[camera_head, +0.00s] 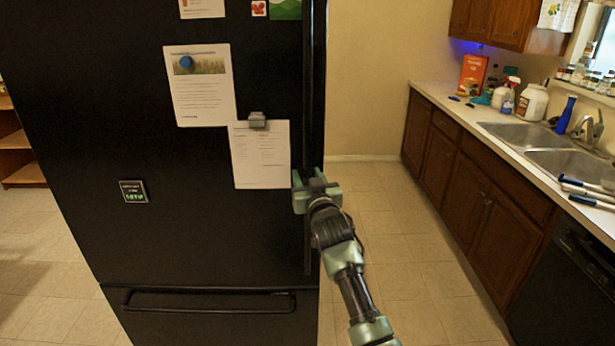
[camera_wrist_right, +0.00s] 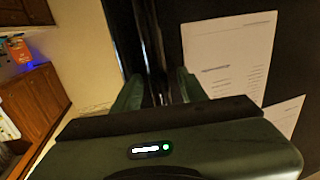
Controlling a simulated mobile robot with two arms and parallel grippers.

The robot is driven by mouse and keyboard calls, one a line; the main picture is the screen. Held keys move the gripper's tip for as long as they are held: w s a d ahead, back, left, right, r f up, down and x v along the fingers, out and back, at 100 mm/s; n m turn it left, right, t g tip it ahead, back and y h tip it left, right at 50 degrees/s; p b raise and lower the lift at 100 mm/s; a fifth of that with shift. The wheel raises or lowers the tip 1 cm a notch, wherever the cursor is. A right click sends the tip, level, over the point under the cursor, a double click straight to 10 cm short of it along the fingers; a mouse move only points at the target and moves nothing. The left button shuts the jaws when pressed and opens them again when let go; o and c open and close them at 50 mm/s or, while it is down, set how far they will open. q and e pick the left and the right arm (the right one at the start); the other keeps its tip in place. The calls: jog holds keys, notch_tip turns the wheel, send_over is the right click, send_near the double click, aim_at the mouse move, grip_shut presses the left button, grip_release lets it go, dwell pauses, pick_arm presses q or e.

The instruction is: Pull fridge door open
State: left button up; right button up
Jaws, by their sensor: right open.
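The black fridge door (camera_head: 200,250) fills the left of the head view, with papers and magnets on it. I see no gap showing it ajar. Its long vertical handle (camera_head: 309,80) runs down the right edge. My right gripper (camera_head: 304,186) is open at the handle, at about the height of the lower paper. In the right wrist view the green fingers (camera_wrist_right: 160,90) stand on either side of the dark handle (camera_wrist_right: 152,45). Whether they touch it is hard to tell. My left gripper is not in view.
A freezer drawer with a horizontal handle (camera_head: 200,301) is below the door. The tiled floor (camera_head: 400,235) to the right is clear. Wooden cabinets (camera_head: 465,195) and a counter with a sink (camera_head: 520,134) line the right side. A wooden shelf (camera_head: 22,172) stands far left.

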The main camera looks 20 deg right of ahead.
grip_shut()
dwell(1.3)
